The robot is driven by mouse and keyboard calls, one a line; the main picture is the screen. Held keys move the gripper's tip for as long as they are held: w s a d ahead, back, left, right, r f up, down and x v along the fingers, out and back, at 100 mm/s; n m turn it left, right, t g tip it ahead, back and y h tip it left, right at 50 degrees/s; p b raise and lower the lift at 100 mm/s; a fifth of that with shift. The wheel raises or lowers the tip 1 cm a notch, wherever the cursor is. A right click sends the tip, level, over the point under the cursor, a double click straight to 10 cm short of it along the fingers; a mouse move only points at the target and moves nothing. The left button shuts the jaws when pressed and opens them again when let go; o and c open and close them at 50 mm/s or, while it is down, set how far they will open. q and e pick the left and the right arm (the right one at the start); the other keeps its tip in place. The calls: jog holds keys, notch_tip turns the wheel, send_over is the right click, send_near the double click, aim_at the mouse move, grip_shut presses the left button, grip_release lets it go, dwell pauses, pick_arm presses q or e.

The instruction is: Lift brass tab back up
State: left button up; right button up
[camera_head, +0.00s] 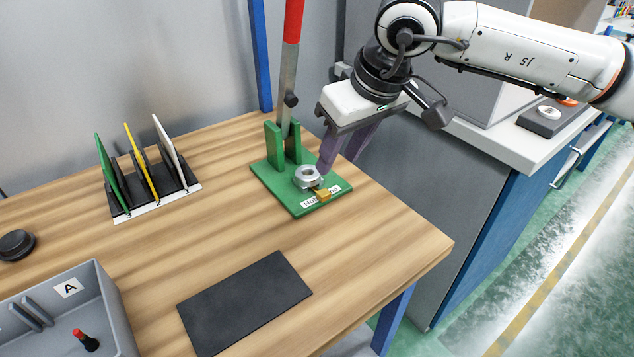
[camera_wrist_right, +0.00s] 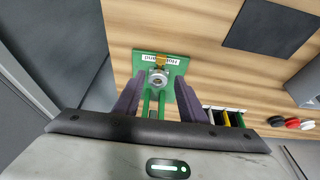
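The small brass tab (camera_head: 323,194) is at the front of a silver ring-shaped part (camera_head: 307,177) on a green base plate (camera_head: 280,197). It partly covers the plate's white label. In the right wrist view the brass tab (camera_wrist_right: 160,60) sits between the ring and the label. My right gripper (camera_head: 336,167) points down close to the ring, on its right and rear side in the head view. Its purple fingers are wide apart in the wrist view (camera_wrist_right: 159,78), with nothing held between them. My left gripper is not in view.
A lever with a red handle (camera_head: 293,20) stands upright behind the ring in a green bracket. A rack (camera_head: 155,200) with coloured plates is left. A dark mat (camera_head: 245,302) and grey bin A (camera_head: 105,300) lie in front. Bare wood lies between them and the green base.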

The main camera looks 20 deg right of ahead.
aim_at(322, 191)
jog(key=x, duration=1)
jog(key=shift+s+f, duration=0.1)
